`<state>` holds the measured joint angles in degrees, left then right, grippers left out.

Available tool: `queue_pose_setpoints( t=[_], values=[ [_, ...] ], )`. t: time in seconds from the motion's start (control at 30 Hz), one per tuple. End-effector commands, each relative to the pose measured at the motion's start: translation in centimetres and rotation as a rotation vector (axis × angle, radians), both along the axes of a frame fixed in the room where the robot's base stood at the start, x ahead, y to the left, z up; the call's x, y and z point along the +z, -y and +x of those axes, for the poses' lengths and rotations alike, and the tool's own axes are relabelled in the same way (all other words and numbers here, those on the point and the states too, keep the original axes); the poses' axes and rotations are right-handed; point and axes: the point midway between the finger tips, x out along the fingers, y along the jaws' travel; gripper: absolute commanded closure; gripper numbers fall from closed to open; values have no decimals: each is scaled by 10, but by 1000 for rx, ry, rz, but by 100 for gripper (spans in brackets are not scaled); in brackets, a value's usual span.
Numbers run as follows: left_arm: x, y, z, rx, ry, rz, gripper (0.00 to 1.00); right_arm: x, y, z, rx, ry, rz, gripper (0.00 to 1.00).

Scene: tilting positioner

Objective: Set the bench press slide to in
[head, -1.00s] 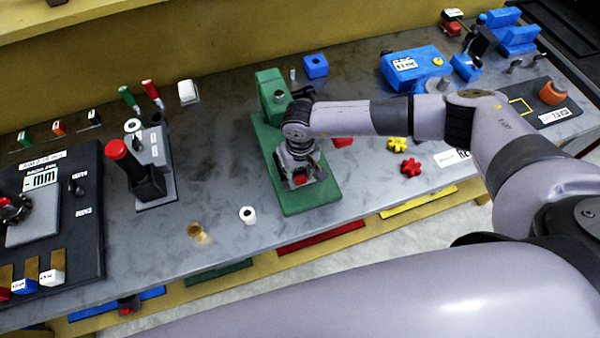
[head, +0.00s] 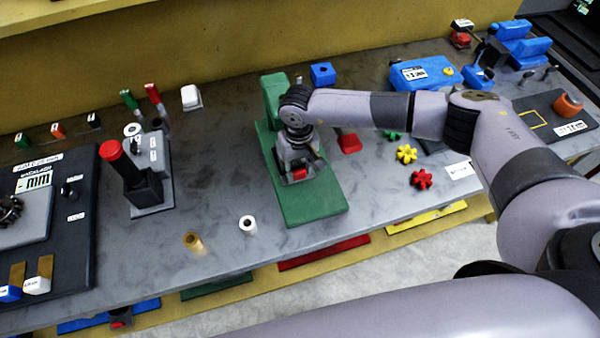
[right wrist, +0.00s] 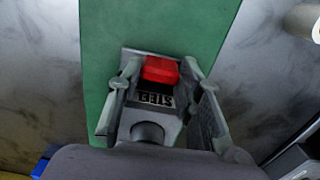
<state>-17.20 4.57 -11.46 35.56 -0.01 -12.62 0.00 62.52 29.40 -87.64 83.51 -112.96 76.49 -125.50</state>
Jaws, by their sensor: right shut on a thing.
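The bench press has a long green base plate (head: 312,205) and a green upright (head: 273,92) at its far end. Its slide is a grey block with a red part (head: 299,173) on the plate. My right gripper (head: 298,172) points down over the slide and is shut on it. My arm and wrist hide part of the press between slide and upright. My left gripper is not in view.
A white ring (head: 247,224) and a brass cylinder (head: 193,242) stand left of the plate. A red-topped lever fixture (head: 113,152) stands further left. A red block (head: 348,143), a yellow gear (head: 406,154) and a red gear (head: 421,179) lie to the right.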

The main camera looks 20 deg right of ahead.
Motion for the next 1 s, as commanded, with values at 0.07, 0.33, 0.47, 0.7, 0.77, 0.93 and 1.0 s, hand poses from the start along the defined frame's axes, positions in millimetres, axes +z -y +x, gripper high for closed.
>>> queue_pose_setpoints(
  t=[0.07, 0.33, 0.47, 0.7, 0.77, 0.93, 1.0],
  values=[
    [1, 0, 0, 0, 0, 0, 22, 0, 0, 0, 1, -1, 0, 100],
    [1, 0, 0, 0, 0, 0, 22, 0, 0, -1, 1, -1, 1, 53],
    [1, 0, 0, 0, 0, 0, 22, 0, 0, -1, 1, -1, 1, 47],
    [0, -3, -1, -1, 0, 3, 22, 1, 0, -1, 1, -1, 1, 47],
    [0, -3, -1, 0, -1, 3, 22, 3, 0, 0, 1, 0, 1, 47],
    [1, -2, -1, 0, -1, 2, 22, 25, 0, 1, 2, 3, 2, 47],
    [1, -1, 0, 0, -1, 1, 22, 39, 0, 1, 2, 4, 2, 47]
  ],
)
